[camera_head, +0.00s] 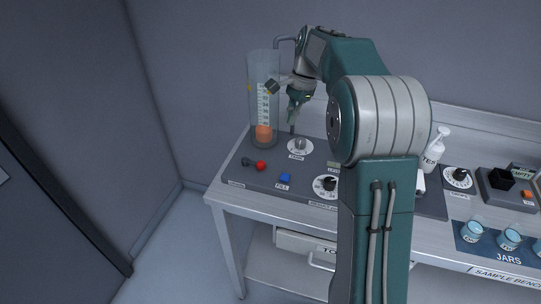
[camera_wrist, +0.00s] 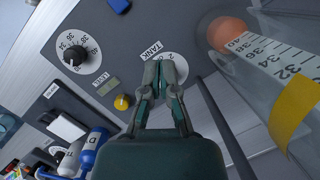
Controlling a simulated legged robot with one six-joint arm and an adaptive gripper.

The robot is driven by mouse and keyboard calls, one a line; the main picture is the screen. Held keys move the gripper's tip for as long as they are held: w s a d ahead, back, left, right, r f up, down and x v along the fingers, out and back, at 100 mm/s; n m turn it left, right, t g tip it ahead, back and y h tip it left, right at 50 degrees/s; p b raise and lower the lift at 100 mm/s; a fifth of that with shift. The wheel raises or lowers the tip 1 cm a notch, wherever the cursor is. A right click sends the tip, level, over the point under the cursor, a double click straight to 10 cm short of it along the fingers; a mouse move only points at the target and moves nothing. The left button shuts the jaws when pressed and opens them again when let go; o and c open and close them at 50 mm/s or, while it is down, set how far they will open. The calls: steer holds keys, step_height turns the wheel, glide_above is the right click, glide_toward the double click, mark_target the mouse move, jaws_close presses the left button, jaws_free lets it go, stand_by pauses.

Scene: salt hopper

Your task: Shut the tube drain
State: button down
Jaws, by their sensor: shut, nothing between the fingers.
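The clear upright tube (camera_head: 263,75) stands at the back left of the bench, with a printed scale and an orange piece (camera_head: 264,132) low inside it. It also shows at the right of the wrist view (camera_wrist: 262,92). A dark lever with a red ball end (camera_head: 261,166) lies on the panel in front of the tube; its small label is not readable. I cannot tell for sure that this is the drain, nor its setting. My gripper (camera_head: 293,118) is shut and empty, above the TANK dial (camera_head: 299,147). In the wrist view its fingertips (camera_wrist: 165,66) partly hide that dial (camera_wrist: 180,65).
A blue FILL button (camera_head: 285,178) and a black-knobbed dial (camera_head: 326,186) sit on the panel (camera_head: 306,170). A thin dark rod (camera_wrist: 225,130) stands near the tube. A white bottle (camera_head: 434,152) and several jars (camera_head: 473,230) are at the right.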

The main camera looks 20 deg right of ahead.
steer(key=shift+w+d+f+m, duration=0.3)
steer(key=shift+w+d+f, duration=0.05)
steer(key=shift+w+f, duration=0.3)
steer(key=shift+f, duration=0.1)
glide_toward(268, 166)
steer(key=f, duration=0.1)
steer(key=d+f, duration=0.1)
steer(key=f, duration=0.1)
steer(key=w+d+f, duration=0.1)
steer(key=f, duration=0.1)
steer(key=shift+f, duration=0.25)
steer(key=shift+s+a+f, duration=0.15)
steer(key=shift+s+a, duration=0.05)
steer(key=shift+a, duration=0.4)
steer(key=shift+s+a+f, duration=0.15)
steer(key=shift+s+a, duration=0.1)
steer(key=shift+a, duration=0.4)
steer(key=shift+s+a+f, duration=0.1)
steer(key=shift+s+a, duration=0.1)
steer(key=shift+a, duration=0.4)
